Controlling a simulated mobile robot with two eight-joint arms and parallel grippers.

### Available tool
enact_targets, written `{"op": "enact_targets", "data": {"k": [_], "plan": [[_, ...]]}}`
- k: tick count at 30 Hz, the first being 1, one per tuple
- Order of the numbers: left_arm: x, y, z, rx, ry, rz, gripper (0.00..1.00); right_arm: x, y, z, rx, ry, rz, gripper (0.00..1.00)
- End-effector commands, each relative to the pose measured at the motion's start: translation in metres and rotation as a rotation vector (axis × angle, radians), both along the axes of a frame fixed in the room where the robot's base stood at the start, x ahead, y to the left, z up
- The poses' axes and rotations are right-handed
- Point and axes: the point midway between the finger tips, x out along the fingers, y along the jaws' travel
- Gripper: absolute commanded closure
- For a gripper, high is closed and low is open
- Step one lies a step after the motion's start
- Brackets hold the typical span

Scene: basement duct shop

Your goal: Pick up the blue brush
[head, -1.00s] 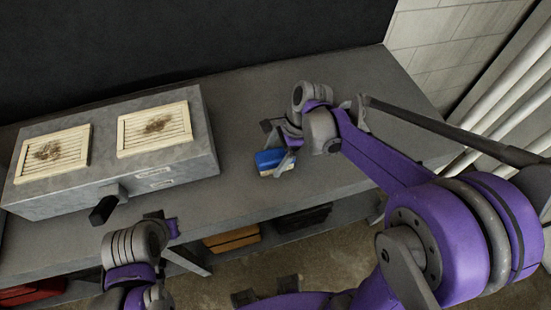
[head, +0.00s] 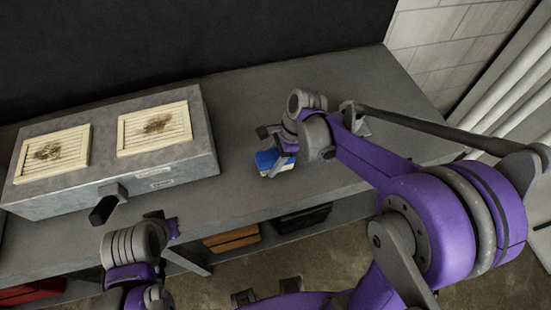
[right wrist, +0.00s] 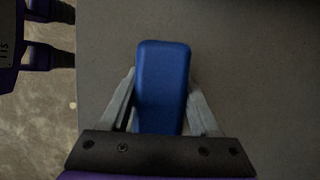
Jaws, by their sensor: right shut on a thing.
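The blue brush (head: 267,160) is at the right part of the grey workbench in the head view, with a pale strip along its lower edge. My right gripper (head: 279,150) is shut on it from above. In the right wrist view the blue brush (right wrist: 162,75) stands between the two grey fingers, one against each side. I cannot tell whether it touches the bench. My left gripper (head: 163,222) is at the lower left, in front of the bench edge and away from the brush; its jaw opening is not clear.
A grey metal box (head: 60,195) with two stained cream slatted filters (head: 155,128) stands on the bench at left. An orange-brown item (head: 232,238), a black bin (head: 303,218) and a red item (head: 25,293) are on the lower shelf. The bench (head: 235,120) is clear around the brush.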

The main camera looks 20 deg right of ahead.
Motion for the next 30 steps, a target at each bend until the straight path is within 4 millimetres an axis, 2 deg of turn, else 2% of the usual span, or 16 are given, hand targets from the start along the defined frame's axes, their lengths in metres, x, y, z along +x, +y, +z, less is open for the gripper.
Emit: {"op": "enact_targets", "data": {"k": [7, 11, 14, 24, 30], "plan": [[0.000, 0.000, 0.000, 0.000, 0.000, 0.000, 1.00, 0.000, 0.000, 0.001, 0.000, 0.000, 0.000, 1.00], [0.000, 0.000, 0.001, 0.000, -0.001, 0.000, 1.00, 0.000, 0.000, 0.009, 0.000, 0.000, 0.000, 1.00], [0.001, 0.000, 0.003, 0.000, -0.002, 0.000, 1.00, 0.000, 0.000, 0.022, 0.000, 0.000, 0.000, 1.00], [0.004, 0.000, 0.008, 0.000, -0.007, 0.000, 1.00, 0.000, 0.000, 0.086, 0.000, 0.000, 0.000, 1.00], [0.004, 0.000, 0.009, 0.000, -0.007, 0.000, 1.00, 0.000, 0.000, 0.100, 0.000, 0.000, 0.000, 1.00]]}}
